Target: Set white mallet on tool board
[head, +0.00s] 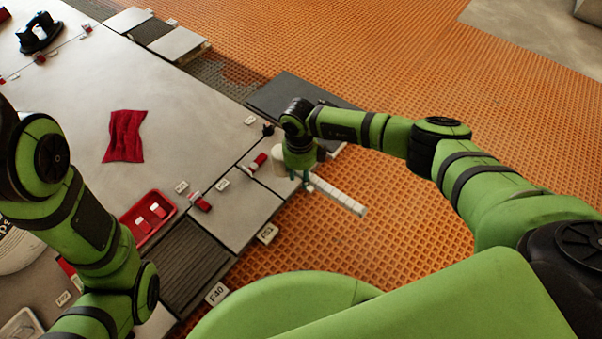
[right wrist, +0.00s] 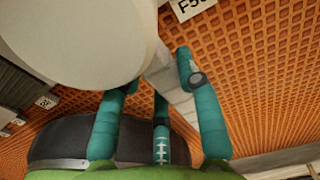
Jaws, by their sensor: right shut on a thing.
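The white mallet shows in the head view with its pale round head (head: 279,158) beside my right gripper (head: 299,174) and its light handle (head: 340,195) sticking out to the lower right. In the right wrist view the large white head (right wrist: 85,40) fills the upper left, and the handle (right wrist: 176,98) passes between the teal fingers of my right gripper (right wrist: 158,80), which are shut on it. The mallet is over the orange floor at the tile edge. A dark flat board (head: 275,98), possibly the tool board, lies behind the right wrist, partly hidden by it. My left gripper is out of view.
Grey tiles with red levelling pieces (head: 200,202) and small labels lie left of the mallet. A red cloth (head: 124,135), a red tray (head: 148,217) and a black suction tool (head: 39,33) rest on the left. The orange waffled mat (head: 400,60) is largely clear.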

